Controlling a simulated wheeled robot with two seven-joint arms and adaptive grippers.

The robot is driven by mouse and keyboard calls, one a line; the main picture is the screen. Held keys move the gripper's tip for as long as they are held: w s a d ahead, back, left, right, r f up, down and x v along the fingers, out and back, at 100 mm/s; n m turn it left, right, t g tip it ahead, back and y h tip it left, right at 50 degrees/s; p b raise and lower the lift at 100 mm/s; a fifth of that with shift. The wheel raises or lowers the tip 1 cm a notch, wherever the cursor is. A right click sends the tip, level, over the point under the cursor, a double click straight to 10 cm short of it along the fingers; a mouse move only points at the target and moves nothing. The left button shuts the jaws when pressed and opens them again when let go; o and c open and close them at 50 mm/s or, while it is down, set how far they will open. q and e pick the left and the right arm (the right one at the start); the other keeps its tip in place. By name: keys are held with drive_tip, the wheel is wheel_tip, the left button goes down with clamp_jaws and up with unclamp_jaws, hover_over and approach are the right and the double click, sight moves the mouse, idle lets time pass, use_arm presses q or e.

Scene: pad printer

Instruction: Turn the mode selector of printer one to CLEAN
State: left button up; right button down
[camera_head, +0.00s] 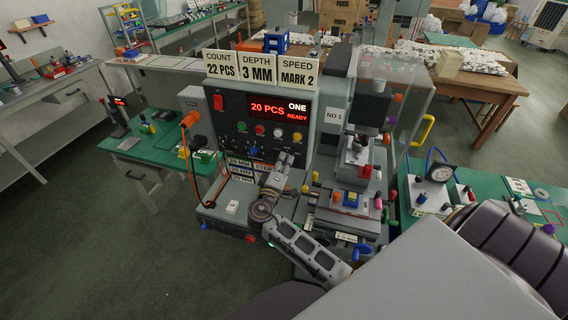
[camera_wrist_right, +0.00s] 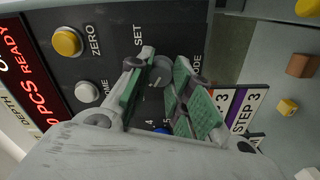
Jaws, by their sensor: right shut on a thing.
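Printer one (camera_head: 228,107) stands in the middle of the head view, its red display (camera_head: 275,108) reading "20 PCS ONE READY". My right gripper (camera_head: 287,158) reaches up to the lower part of its control panel. In the wrist view, my right gripper (camera_wrist_right: 164,65) has its green-padded fingers on both sides of a grey round knob (camera_wrist_right: 158,74), shut on it. A label ending in "DE" shows beside the knob, and "SET" shows on its other side. The fingers hide part of the knob and its markings, so its setting is unclear. My left gripper is not in view.
A yellow button (camera_wrist_right: 67,42) marked ZERO and a white button (camera_wrist_right: 87,91) sit near the knob on the panel. Sign cards (camera_head: 258,68) stand on top of the printer. The printing head (camera_head: 357,150) stands close to the right of the panel.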

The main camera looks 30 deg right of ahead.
drive_tip(key=c, duration=1.3)
unclamp_jaws()
drive_tip(key=shift+o, duration=0.2)
drive_tip(key=shift+a, duration=0.1)
drive_tip(key=v, duration=1.2)
